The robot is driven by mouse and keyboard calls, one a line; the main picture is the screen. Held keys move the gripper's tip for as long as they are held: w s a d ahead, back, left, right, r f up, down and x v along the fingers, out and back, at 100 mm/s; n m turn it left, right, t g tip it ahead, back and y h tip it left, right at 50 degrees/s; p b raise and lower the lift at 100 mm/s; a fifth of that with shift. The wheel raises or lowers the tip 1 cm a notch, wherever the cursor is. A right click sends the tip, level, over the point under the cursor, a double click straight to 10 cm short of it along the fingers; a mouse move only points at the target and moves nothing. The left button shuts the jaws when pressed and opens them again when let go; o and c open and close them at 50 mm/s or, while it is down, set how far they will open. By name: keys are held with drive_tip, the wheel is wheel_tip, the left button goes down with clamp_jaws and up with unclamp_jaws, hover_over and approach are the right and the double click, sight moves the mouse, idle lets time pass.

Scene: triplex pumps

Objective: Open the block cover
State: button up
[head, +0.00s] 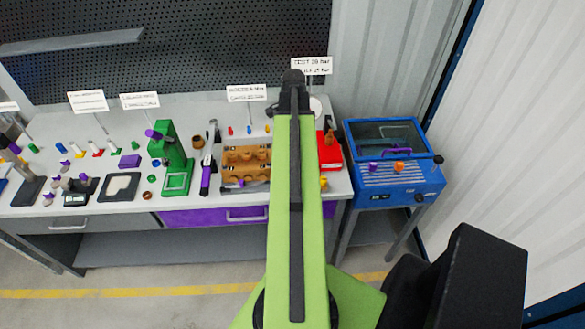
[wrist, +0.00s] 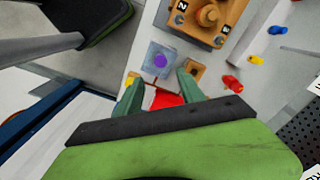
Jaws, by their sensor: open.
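My gripper (wrist: 158,80) shows in the wrist view with its two green fingers apart and nothing clearly held between them. Just beyond the fingertips is a pale, see-through square piece with a round purple part (wrist: 161,60), which may be the block cover. It looks flat and in place. A red object (wrist: 165,99) shows between the fingers, partly hidden by my wrist. An orange-brown block (wrist: 206,16) with a round knob and dark labels is further off at the top. In the head view my arm hides the gripper and part of the bench.
In the head view, the bench (head: 100,225) holds brown blocks (head: 247,157), a green press (head: 174,160) and a red unit (head: 328,150). A blue machine (head: 400,185) with a lid stands right of the bench.

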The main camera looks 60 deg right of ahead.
wheel_tip(320, 180, down, 10)
drive_tip(key=b, duration=0.8)
drive_tip(key=shift+r, duration=0.1)
clamp_jaws()
drive_tip(key=shift+s+a, duration=0.1)
idle(0.6)
